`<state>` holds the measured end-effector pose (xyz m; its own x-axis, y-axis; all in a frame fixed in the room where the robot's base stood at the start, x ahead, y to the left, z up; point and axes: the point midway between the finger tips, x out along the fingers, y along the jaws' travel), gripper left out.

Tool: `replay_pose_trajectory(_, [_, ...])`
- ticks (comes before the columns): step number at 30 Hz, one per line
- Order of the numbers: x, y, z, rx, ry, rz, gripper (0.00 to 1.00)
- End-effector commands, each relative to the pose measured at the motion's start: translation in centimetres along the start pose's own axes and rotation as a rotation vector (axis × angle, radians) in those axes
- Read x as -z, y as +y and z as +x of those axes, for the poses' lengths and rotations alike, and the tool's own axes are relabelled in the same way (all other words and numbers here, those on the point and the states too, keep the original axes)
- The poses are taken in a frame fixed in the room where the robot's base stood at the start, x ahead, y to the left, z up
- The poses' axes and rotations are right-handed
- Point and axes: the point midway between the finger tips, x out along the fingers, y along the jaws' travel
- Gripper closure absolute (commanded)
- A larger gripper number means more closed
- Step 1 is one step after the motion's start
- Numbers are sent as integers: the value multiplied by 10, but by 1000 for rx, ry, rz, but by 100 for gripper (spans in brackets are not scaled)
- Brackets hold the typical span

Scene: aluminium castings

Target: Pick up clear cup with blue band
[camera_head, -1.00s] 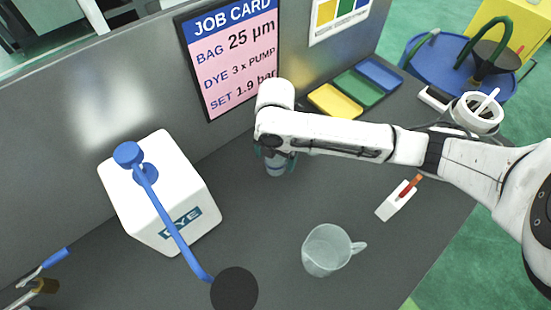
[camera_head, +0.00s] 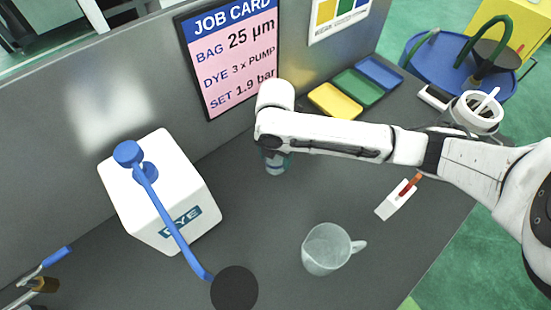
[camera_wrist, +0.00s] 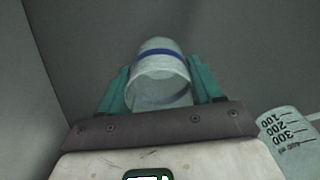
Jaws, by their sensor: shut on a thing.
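The clear cup with a blue band (camera_wrist: 160,72) sits between the two teal fingers of my gripper (camera_wrist: 162,88) in the wrist view. The fingers touch it on both sides, and my gripper is shut on it. In the head view the cup (camera_head: 275,163) shows below the end of my arm, near the back panel. Its upper part and most of my gripper are hidden there by the arm. I cannot tell from these views whether its base touches the table.
A clear handled jug (camera_head: 326,249) stands at the front; its graduated side (camera_wrist: 287,140) shows in the wrist view. A white DYE container (camera_head: 160,190) with a blue pump stands left. Yellow (camera_head: 335,101), green and blue trays lie at the back. A job card (camera_head: 232,55) hangs on the panel.

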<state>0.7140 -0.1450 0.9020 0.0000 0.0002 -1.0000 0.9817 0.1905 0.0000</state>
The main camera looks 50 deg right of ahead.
Motion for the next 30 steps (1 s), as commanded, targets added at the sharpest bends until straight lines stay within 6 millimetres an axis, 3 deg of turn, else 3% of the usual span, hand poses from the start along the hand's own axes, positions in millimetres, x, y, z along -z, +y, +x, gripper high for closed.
replay_pose_trajectory(8, [0,1,-7,-2,0,-1,64])
replay_pose_trajectory(14, [0,0,-31,-3,-2,-3,64])
replay_pose_trajectory(24, [34,-44,-92,-5,-1,-5,64])
replay_pose_trajectory(30, [56,-74,-108,-2,-1,-5,64])
